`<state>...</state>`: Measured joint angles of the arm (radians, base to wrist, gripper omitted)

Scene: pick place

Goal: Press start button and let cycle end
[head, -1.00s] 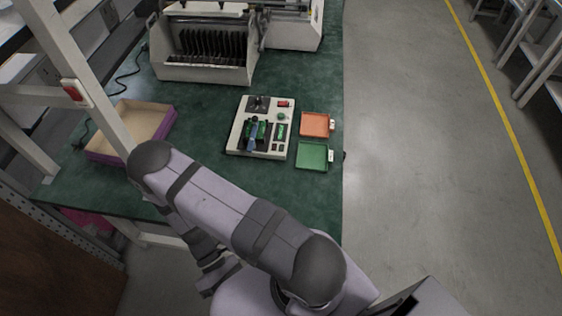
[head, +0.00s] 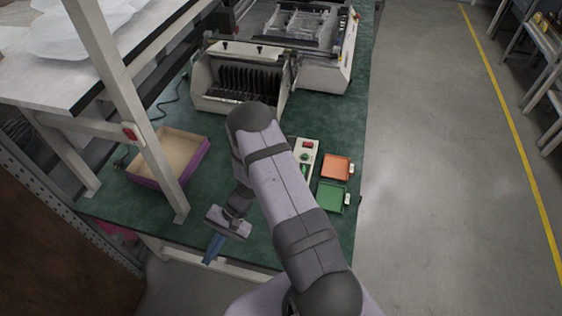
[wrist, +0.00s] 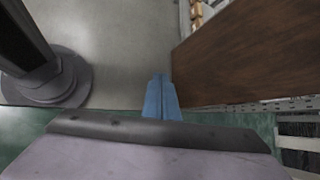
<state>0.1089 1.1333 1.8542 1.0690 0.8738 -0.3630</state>
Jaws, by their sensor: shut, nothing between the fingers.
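The cream test fixture (head: 313,150) stands on the green bench, mostly hidden behind my arm in the head view. Its right edge shows with a red part (head: 308,145) and a small green round button (head: 304,157) below it. My gripper (head: 210,252) is left of and nearer than the fixture, at the bench's front edge, well apart from it. Its blue fingers point down and are shut with nothing between them. They also show close together in the wrist view (wrist: 162,98), over the floor. The rest of the fixture's top is hidden.
An orange tray (head: 336,167) and a green tray (head: 331,185) sit right of the fixture. A purple-edged box (head: 186,173) lies at left behind a white bench post (head: 150,160). A grey slotted machine (head: 215,100) stands behind. A brown panel (wrist: 245,50) fills the wrist view's right.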

